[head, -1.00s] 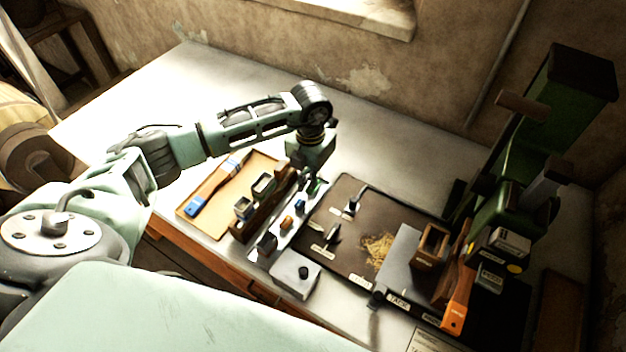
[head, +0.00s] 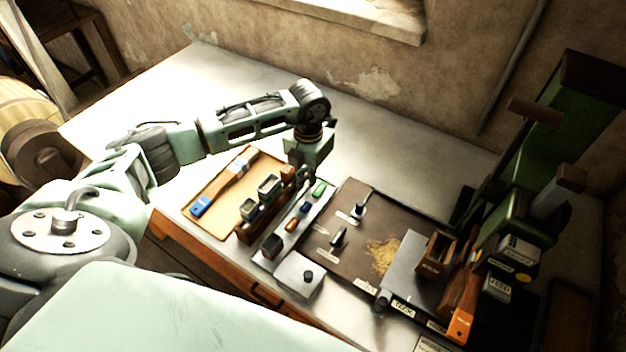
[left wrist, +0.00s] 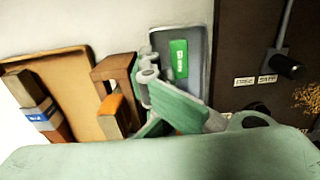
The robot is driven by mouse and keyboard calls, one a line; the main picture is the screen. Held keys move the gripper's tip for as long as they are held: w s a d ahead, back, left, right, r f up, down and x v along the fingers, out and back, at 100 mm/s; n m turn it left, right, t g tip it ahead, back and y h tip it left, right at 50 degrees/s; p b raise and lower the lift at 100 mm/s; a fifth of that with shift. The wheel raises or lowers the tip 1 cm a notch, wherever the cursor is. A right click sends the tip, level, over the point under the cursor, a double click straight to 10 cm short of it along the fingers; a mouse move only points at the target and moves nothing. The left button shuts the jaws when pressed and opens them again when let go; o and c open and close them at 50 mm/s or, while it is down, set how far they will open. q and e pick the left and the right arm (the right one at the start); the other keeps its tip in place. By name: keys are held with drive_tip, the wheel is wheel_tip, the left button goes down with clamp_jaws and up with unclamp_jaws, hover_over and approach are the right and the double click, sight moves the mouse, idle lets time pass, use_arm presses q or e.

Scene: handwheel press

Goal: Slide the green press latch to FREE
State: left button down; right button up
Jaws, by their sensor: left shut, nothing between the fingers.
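The green press (head: 556,135) stands at the right end of the table, with a dark column, handles and small label cards on its front. I cannot make out which part is its latch. A green block (head: 319,188) with a pale mark lies on the grey strip tray (head: 268,261); it also shows in the left wrist view (left wrist: 179,58). My left gripper (head: 299,172) is shut and empty, just left of the green block and above the tray's far end. Its fingers (left wrist: 152,78) partly cover the tray in the left wrist view. My right gripper is out of view.
A dark mat (head: 350,258) with tools and yellow shavings lies between tray and press. A grey box (head: 292,276) with a black knob sits at the front edge. The table's back is clear.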

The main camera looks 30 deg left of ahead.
use_arm(q)
drive_tip(key=shift+a, duration=0.25)
drive_tip(key=shift+a, duration=0.1)
idle(0.3)
